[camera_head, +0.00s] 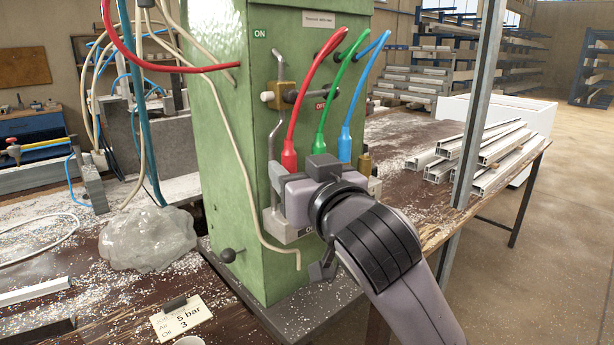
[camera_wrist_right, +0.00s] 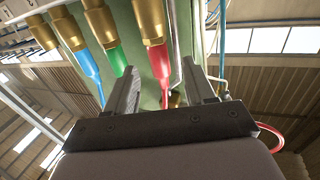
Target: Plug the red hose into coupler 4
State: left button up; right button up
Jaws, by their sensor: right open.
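The red hose (camera_head: 303,88) arches down the front of the green cabinet to a red plug (camera_head: 289,156). In the right wrist view the red plug (camera_wrist_right: 162,68) is in line with a brass coupler (camera_wrist_right: 152,22). My right gripper (camera_head: 298,172) is open at the couplers, its fingers on either side of the red plug; contact cannot be told. The green plug (camera_wrist_right: 115,60) and blue plug (camera_wrist_right: 86,66) are at neighbouring brass couplers. A further brass coupler (camera_wrist_right: 41,34), beyond the blue one, shows no plug. Coupler numbers are not readable. My left gripper is out of view.
The green cabinet (camera_head: 225,130) carries a brass valve (camera_head: 284,95) and a pale cable down its front. Metal profiles (camera_head: 485,155) are stacked at right, behind a metal post (camera_head: 476,110).

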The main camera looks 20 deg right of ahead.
jog(key=shift+w+a, duration=0.1)
jog(key=shift+w, duration=1.25)
grip_shut()
jog(key=shift+r+p, duration=0.7)
jog(key=shift+p, duration=0.15)
dwell(1.1)
jog(key=shift+r+p, duration=1.3)
jog(key=shift+s, duration=0.1)
send_near(292, 156)
jog(key=shift+w+d+r, duration=1.1)
jog(key=shift+d+r, duration=0.1)
jog(key=shift+r, duration=0.05)
